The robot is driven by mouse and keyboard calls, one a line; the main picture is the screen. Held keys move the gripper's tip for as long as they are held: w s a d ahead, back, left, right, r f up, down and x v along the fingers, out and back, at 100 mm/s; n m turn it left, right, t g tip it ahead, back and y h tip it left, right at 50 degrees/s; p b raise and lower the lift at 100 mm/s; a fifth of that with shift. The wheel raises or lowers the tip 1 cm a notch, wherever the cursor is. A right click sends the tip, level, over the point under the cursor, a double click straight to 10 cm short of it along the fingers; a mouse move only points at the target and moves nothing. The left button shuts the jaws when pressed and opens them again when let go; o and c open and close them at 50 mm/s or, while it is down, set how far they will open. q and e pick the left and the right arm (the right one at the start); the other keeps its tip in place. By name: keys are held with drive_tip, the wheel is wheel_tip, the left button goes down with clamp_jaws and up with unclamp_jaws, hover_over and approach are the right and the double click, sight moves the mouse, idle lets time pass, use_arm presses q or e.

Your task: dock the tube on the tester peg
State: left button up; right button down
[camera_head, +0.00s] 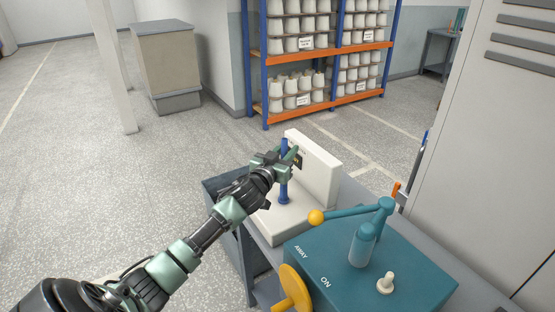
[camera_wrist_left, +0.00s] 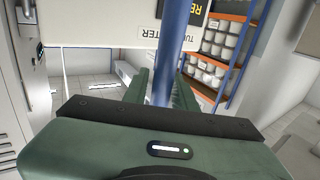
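The blue tube (camera_head: 284,190) stands upright over the white base of the tube tester (camera_head: 318,170), its wider foot low at the base. No separate peg shows; the tube's lower end hides that spot, and I cannot tell if the tube is seated. My left gripper (camera_head: 284,160) has its green fingers on both sides of the tube's upper part and looks shut on it. In the left wrist view the tube (camera_wrist_left: 172,50) runs between the two fingers (camera_wrist_left: 162,95), close against them. The tester's labelled panel (camera_wrist_left: 100,22) is beside it. My right gripper is out of view.
A teal box (camera_head: 345,275) with a yellow-knobbed lever (camera_head: 345,213), a yellow wheel (camera_head: 291,288) and a white button (camera_head: 386,283) stands close in front of the tester. A grey cabinet (camera_head: 480,130) is at the right. Shelves of white bobbins (camera_head: 300,55) stand behind. The floor at left is clear.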

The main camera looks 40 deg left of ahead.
use_arm(q)
drive_tip(key=s+d+p, duration=0.1)
drive_tip(key=s+p, duration=0.2)
drive_tip(key=s, duration=0.6)
drive_tip(key=shift+s+d, duration=0.2)
drive_tip(key=shift+d, duration=0.05)
idle(0.8)
